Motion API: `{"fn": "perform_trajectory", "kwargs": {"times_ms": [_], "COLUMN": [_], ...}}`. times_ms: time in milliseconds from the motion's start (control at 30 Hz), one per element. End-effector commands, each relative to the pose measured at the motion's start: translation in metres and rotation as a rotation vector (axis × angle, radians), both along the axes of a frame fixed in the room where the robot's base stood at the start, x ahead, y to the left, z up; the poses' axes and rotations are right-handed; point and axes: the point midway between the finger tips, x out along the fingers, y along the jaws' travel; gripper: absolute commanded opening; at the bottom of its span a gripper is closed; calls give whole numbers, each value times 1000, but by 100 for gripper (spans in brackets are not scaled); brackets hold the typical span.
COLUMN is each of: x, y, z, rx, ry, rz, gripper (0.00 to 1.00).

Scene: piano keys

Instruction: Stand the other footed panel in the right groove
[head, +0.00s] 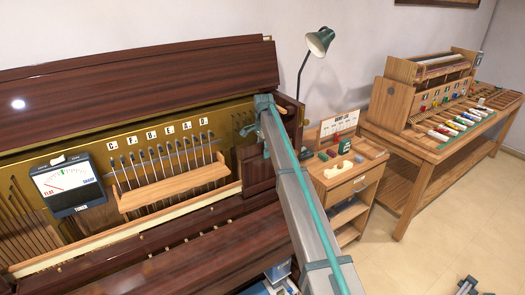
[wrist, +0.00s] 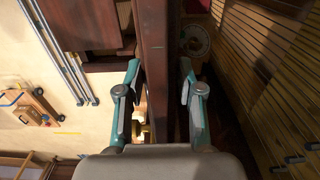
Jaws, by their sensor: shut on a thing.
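My gripper (wrist: 159,78) is shut on a dark brown wooden board (wrist: 153,28), which runs upright between its teal fingers in the wrist view. I cannot tell whether this board is the footed panel, as no feet show. In the head view my gripper (head: 263,103) is at the right end of the open piano (head: 110,205), and my arm hides much of that corner. A dark wooden block (head: 257,168) sits just below it. I cannot make out the right groove or another footed panel.
A meter (head: 67,185) and a wooden rack (head: 170,188) of rods are in the piano's front. A small wooden stand (head: 345,185) with a lamp (head: 319,42) behind it is to the right.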

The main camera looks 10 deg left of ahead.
Motion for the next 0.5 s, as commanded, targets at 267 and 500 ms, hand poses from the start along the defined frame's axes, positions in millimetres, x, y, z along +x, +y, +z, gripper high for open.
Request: {"fn": "perform_trajectory", "kwargs": {"times_ms": [267, 500], "x": [0, 0], "y": [0, 0], "z": [-12, -22], "rx": [1, 1], "ry": [-1, -1], "rz": [0, -1], "gripper": [0, 0]}}
